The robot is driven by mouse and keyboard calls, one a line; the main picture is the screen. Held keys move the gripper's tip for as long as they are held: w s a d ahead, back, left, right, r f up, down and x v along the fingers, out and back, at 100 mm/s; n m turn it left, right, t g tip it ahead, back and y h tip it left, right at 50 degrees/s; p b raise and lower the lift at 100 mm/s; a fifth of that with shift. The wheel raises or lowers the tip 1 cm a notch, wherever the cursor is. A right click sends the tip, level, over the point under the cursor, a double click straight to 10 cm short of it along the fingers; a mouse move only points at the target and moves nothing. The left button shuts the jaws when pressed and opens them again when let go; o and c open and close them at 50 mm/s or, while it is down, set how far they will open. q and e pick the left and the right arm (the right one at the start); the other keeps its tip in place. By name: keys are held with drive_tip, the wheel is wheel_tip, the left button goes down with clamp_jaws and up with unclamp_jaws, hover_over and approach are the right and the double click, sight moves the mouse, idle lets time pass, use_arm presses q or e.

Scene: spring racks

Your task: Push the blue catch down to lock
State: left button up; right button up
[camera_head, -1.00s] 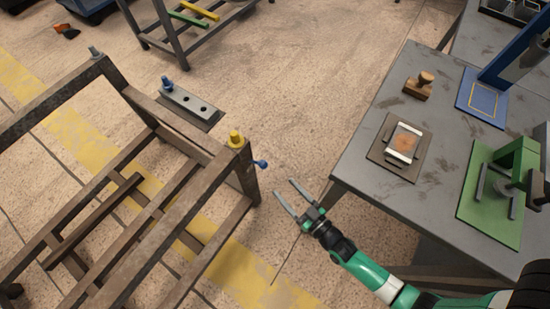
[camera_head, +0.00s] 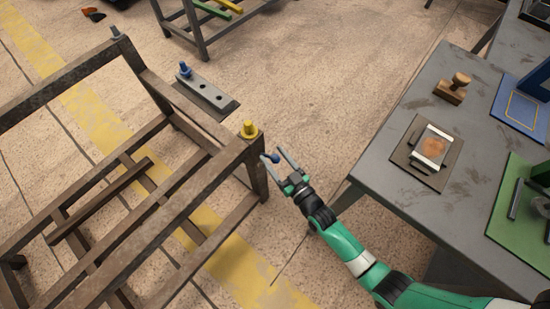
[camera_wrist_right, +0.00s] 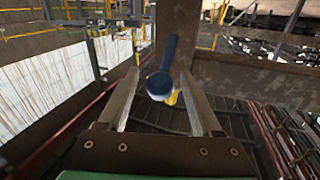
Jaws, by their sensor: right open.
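The blue catch (camera_head: 275,158) is a small lever with a round knob on the corner post of the brown metal rack (camera_head: 195,190). My right gripper (camera_head: 274,162) is open, with one finger on each side of the knob. In the right wrist view the blue catch (camera_wrist_right: 160,84) points at the camera between the two spread fingers, a gap showing on both sides. Its stem runs up toward the brown post. The fingers do not look closed on it. My left gripper is out of view.
A yellow knob (camera_head: 249,128) stands on the rack corner just above the catch. A grey plate with a blue peg (camera_head: 206,92) lies behind it. A grey workbench (camera_head: 393,160) stands to the right, holding a wooden stamp (camera_head: 454,87) and fixtures. Open floor lies between.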

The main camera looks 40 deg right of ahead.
clamp_jaws()
idle(1.4)
